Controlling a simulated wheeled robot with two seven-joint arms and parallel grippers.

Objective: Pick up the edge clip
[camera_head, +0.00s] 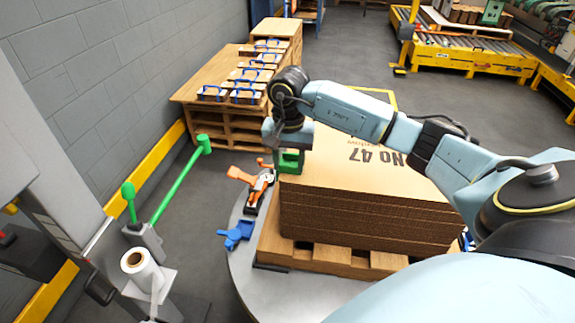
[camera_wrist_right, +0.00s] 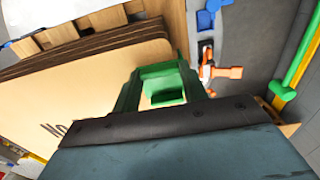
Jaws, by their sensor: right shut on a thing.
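The edge clip is a green blocky piece with an opening; it shows in the head view (camera_head: 289,161) at the far left corner of the cardboard stack (camera_head: 345,218). My right gripper (camera_head: 288,150) is above it, pointing down, and is shut on it. In the right wrist view the green clip (camera_wrist_right: 166,72) sits directly in front of the dark gripper body, beside the stack's rounded corner. The fingertips are mostly hidden, and I cannot tell whether the clip still touches the stack. My left gripper is not in view.
The stack lies on a wooden pallet (camera_head: 330,262) on a round grey table (camera_head: 243,268). An orange toggle clamp (camera_head: 246,178) and a blue piece (camera_head: 235,235) sit left of the stack. A green lever (camera_head: 180,182) stands further left. A pallet with blue-handled items (camera_head: 190,88) stands behind.

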